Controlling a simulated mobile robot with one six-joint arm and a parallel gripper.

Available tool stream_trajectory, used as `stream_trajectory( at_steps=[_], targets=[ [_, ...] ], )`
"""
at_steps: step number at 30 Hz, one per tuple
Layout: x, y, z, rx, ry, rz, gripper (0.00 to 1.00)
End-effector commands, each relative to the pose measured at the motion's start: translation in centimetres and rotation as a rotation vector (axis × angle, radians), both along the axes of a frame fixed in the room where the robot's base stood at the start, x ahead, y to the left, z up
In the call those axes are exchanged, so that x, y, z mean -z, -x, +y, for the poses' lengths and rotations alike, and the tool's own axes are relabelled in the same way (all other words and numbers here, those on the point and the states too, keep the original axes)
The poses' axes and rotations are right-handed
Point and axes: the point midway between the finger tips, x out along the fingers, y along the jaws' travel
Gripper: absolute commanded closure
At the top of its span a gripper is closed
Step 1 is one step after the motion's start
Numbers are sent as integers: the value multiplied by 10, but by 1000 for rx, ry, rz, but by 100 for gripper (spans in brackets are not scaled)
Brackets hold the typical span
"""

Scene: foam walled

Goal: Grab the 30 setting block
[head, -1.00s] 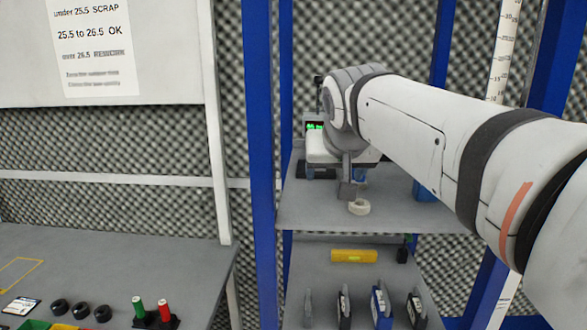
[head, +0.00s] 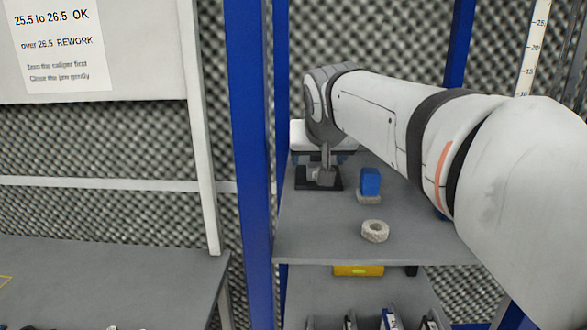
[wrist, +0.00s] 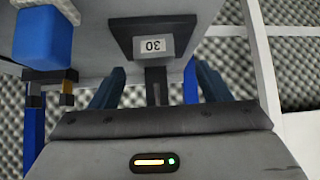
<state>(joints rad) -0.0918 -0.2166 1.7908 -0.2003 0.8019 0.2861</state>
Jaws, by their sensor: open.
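The 30 setting block is dark, with a white "30" label. It shows at the top middle of the wrist view (wrist: 125,36), a short dark stem rising from it towards my gripper. In the head view its dark base (head: 332,184) rests on the upper shelf, partly hidden by my gripper (head: 325,165). In the wrist view my gripper (wrist: 158,80) is open, its two dark blue fingers apart on either side of the stem. It appears not to be closed on anything.
A blue block (head: 370,181) on a pale base stands right of the setting block; it also shows in the wrist view (wrist: 43,37). A pale ring (head: 375,231) lies nearer the shelf (head: 300,240) front. Blue posts (head: 250,170) flank the shelf.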

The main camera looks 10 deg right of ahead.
Motion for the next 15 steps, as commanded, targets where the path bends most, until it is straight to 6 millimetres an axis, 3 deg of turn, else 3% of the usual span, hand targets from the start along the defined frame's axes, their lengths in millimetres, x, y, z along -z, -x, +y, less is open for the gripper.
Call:
stream_trajectory(
  at_steps=[7, 15],
  targets=[
    [23, -26, -10, 4, 2, 3, 29],
    [27, -30, -11, 4, 1, 0, 29]
  ],
)
